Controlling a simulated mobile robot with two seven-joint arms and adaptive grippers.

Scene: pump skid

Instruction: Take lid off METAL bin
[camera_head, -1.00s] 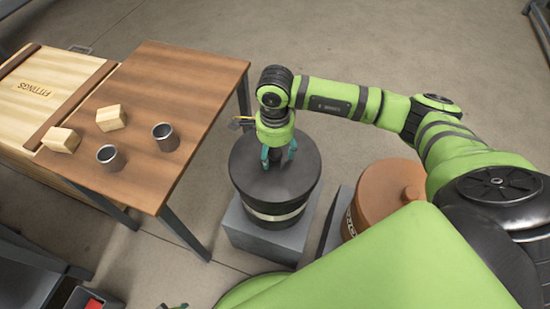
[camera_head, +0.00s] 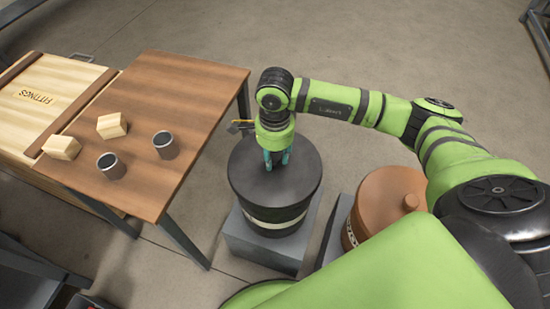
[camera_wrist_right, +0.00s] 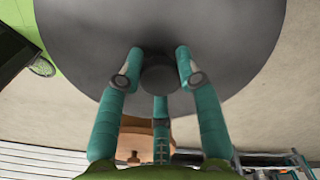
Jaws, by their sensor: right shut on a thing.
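A dark round bin (camera_head: 258,202) with a pale band stands on a grey block in the head view; its label cannot be read. A black lid (camera_head: 300,178) sits on top, and I see no gap beneath it. My right gripper (camera_head: 277,161) points down at the middle of the lid, its teal fingers closed. In the right wrist view, the fingers are around the lid's round dark knob (camera_wrist_right: 160,76), with the grey lid face (camera_wrist_right: 95,35) filling the upper part. The knob is mostly hidden by the fingers in the head view. My left gripper is not in view.
An orange-brown bin (camera_head: 385,195) with a knobbed lid stands close on the right, partly behind my arm. A wooden table (camera_head: 195,95) on the left holds two dark cups (camera_head: 166,144) and two wooden blocks (camera_head: 112,126). A wooden box (camera_head: 40,105) lies beyond. Floor behind is clear.

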